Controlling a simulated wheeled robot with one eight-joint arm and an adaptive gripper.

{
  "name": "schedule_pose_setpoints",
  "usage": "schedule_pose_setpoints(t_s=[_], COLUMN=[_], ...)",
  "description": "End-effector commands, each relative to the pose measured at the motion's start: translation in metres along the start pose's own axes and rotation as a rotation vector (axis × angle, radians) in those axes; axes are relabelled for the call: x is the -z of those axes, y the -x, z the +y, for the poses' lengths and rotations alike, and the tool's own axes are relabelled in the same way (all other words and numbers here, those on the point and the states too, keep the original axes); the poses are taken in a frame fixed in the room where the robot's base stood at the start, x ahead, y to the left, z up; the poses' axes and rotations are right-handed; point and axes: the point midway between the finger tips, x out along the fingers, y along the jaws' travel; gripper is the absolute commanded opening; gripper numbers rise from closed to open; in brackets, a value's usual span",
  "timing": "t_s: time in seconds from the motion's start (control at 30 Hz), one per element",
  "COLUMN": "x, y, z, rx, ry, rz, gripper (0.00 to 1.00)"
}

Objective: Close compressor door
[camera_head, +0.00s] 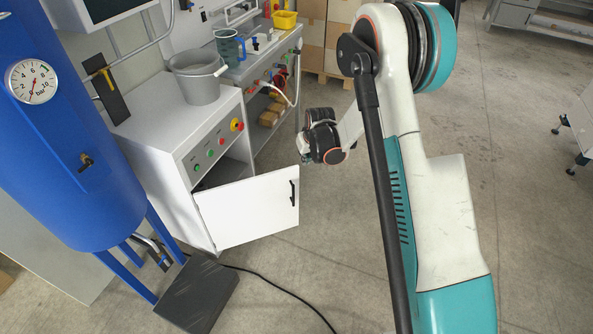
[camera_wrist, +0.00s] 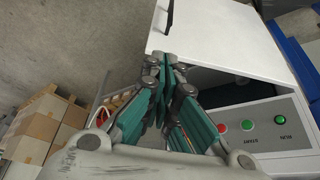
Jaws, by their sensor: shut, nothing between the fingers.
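The compressor's white cabinet (camera_head: 150,135) stands left of centre in the head view. Its white door (camera_head: 245,215) stands open, swung out to the right, with a black handle (camera_head: 292,193) near its free edge. My gripper (camera_head: 306,157) is small in the head view, close to the door's upper free corner. In the wrist view my gripper (camera_wrist: 165,65) is shut and empty, its fingertips over the edge of the door (camera_wrist: 225,40). I cannot tell whether they touch it. The dark cabinet opening (camera_wrist: 235,95) shows beside the fingers.
A blue tank with a gauge (camera_head: 33,82) stands at the left. A grey bucket (camera_head: 198,78) sits on the cabinet. A workbench (camera_head: 255,60) and cardboard boxes (camera_head: 322,40) are behind. A dark block (camera_head: 197,293) and a cable lie on the floor. Floor right of the door is clear.

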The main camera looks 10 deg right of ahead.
Motion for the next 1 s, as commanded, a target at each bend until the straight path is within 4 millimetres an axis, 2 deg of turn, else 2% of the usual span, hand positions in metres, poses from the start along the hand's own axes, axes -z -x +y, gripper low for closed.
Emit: schedule_pose_setpoints(t_s=[0.03, 0.1, 0.2, 0.57, 0.9, 1.0], x=[-0.004, -0.009, -0.015, -0.023, -0.024, -0.021], y=[-0.018, -0.036, -0.056, -0.094, -0.162, -0.177], z=[0.001, 0.001, 0.001, 0.001, 0.000, 0.000], rx=[0.002, 0.005, 0.008, 0.010, 0.010, 0.010], ry=[0.002, 0.006, 0.010, 0.014, 0.013, 0.014], rz=[-0.005, -0.010, -0.016, -0.022, -0.021, -0.021], gripper=[0.00, 0.00, 0.00, 0.00, 0.00, 0.00])
